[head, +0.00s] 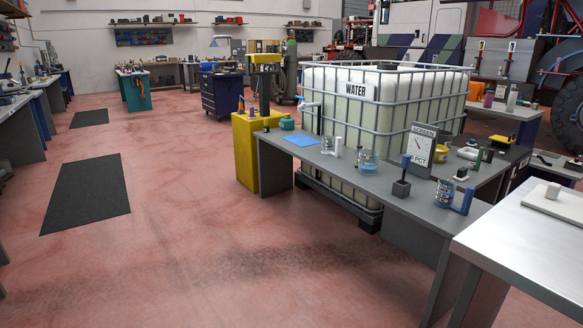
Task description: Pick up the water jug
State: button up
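No part of my gripper shows in the head view. A grey bench (330,178) runs in front of a large caged tank (388,95) labelled WATER. A small clear container (368,161) with bluish contents stands upright on the bench's middle. A clear container with dark markings (443,193) stands near the bench's right end, beside a blue upright piece (467,202). Both are small in the view, and I cannot tell for sure which one is the water jug.
A blue sheet (301,139) lies on the bench's left part. A pale table (530,235) fills the lower right. The red floor (200,220) left of the bench is clear.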

aim_at(327, 140)
jog(key=i, duration=3.1)
jog(key=u, duration=0.1)
